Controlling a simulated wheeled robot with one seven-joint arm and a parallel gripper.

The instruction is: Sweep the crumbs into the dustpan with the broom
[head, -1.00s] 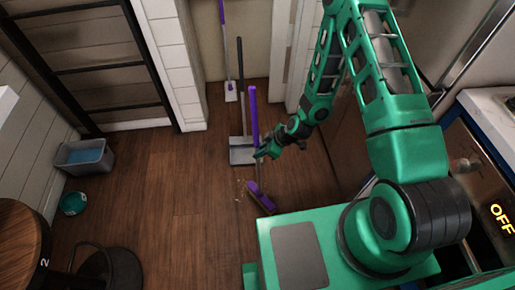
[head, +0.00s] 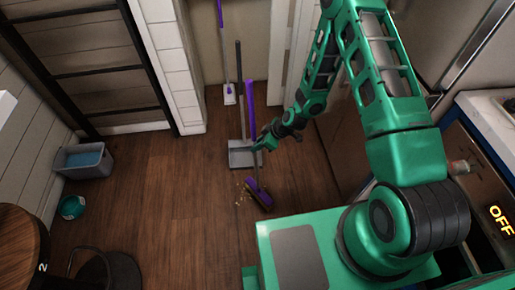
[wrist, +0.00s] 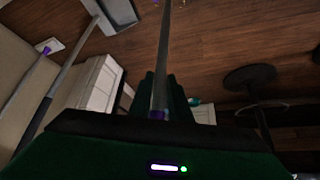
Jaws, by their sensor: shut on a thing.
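My gripper (head: 262,146) is shut on the handle of the broom, which has a purple upper grip and a purple head. The broom (head: 257,191) stands nearly upright with its head on the wooden floor. In the wrist view the grey broom handle (wrist: 162,60) runs up from between my fingers (wrist: 165,95). The crumbs (head: 243,190) are small pale bits on the floor just left of the broom head. The grey dustpan (head: 240,158) with its long dark handle lies beyond them, near the wall opening. It also shows in the wrist view (wrist: 118,14).
A purple and white mop (head: 229,95) leans in the alcove behind. A grey bin (head: 84,160) with blue contents and a teal bowl (head: 72,207) are at left. A round wooden stool (head: 22,235) is at lower left. The floor between is clear.

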